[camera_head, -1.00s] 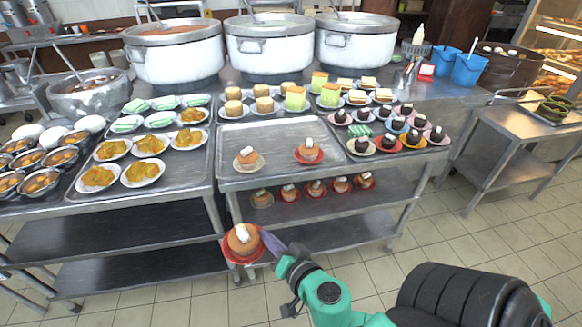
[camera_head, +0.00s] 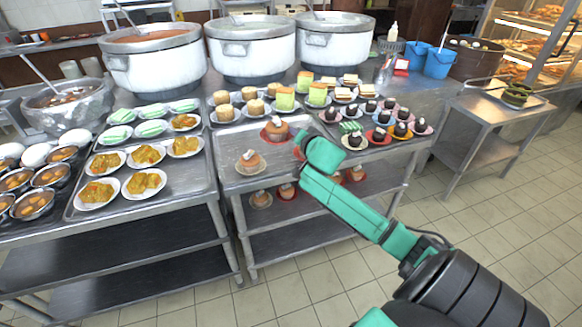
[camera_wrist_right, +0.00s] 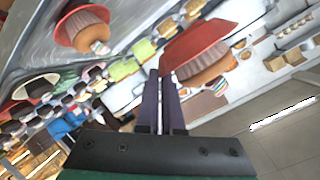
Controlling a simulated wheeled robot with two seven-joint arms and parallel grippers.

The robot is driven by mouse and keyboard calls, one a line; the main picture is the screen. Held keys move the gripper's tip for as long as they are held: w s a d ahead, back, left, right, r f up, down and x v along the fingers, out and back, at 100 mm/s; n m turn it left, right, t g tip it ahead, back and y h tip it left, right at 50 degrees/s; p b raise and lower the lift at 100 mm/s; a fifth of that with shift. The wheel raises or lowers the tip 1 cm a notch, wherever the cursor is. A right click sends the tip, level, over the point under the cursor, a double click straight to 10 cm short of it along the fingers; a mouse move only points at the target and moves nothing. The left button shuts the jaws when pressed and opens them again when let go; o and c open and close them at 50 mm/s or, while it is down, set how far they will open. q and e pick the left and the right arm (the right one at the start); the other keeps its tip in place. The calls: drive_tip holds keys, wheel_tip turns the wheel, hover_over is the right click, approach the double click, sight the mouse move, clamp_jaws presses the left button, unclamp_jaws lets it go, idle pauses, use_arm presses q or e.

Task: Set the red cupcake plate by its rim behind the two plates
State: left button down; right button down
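The red cupcake plate (camera_head: 275,136) with its brown, white-topped cupcake is at the back of the grey tray (camera_head: 232,142), behind the cream cupcake plate (camera_head: 250,168). A second red plate (camera_head: 297,153) is mostly hidden by my right arm; it shows at the upper left of the right wrist view (camera_wrist_right: 70,20). My right gripper (camera_head: 299,138) is at the right rim of the rear red plate. In the right wrist view its narrow fingers (camera_wrist_right: 161,75) are shut on that plate's rim (camera_wrist_right: 195,45). I cannot tell whether the plate touches the tray. My left gripper is not in view.
Yellow and green cakes (camera_head: 285,98) stand close behind the plate. Small dark cupcakes on coloured plates (camera_head: 380,135) crowd the right side. Dishes of yellow food (camera_head: 145,155) fill the left tray. More cupcakes stand on the shelf below. Large pots (camera_head: 250,50) stand behind.

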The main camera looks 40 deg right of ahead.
wheel_tip(320, 180, down, 13)
drive_tip(key=shift+r+b, duration=0.2)
drive_tip(key=shift+b, duration=0.95)
drive_tip(key=c, duration=1.1)
unclamp_jaws()
drive_tip(key=shift+o, duration=0.2)
